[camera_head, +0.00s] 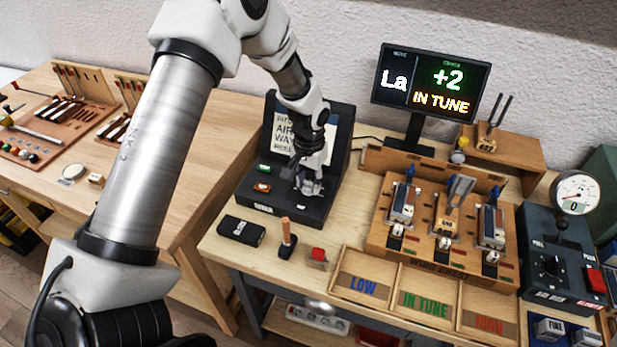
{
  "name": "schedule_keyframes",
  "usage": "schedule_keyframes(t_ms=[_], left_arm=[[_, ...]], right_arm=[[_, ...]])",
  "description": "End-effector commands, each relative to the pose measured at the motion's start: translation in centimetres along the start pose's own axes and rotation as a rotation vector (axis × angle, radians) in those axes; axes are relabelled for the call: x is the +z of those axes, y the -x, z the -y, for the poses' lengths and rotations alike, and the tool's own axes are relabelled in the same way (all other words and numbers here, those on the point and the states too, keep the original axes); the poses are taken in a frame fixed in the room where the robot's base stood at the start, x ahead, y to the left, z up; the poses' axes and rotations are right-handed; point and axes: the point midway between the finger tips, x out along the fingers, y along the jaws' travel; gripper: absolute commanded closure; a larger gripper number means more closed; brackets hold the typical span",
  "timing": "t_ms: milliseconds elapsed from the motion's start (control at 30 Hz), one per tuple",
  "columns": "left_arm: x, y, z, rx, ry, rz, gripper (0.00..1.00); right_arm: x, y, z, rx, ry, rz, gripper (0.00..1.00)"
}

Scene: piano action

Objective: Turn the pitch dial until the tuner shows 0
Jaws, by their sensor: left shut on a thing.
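The tuner screen (430,82) stands at the back of the bench and reads "La", "+2" and "IN TUNE". A dark console (272,200) with a slanted, lettered panel and small coloured buttons stands left of it. My left gripper (308,184) reaches down to the right part of the console's top. It is shut on the pitch dial there, and its fingers hide most of the dial. My right gripper is not in view.
A wooden rack (372,240) with several reed blocks stands right of the console. Trays marked "LOW" (362,284), "IN TUNE" and a third label lie in front. A black block (242,231), a wooden-handled tool (287,236) and a gauge box (566,260) stand nearby.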

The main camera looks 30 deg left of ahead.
Motion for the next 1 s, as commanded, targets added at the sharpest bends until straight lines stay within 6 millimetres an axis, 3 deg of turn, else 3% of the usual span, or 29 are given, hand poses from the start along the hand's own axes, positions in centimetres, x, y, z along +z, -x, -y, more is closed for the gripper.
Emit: schedule_keyframes(t_ms=[500,1000], left_arm=[[-0.03,-0.12,-0.07,0.0,-0.309,-0.002,1.0],[0.0,-0.21,-0.09,0.0,-0.345,-0.001,1.0]], right_arm=[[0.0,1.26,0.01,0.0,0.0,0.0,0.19],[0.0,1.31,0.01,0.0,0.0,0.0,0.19]])
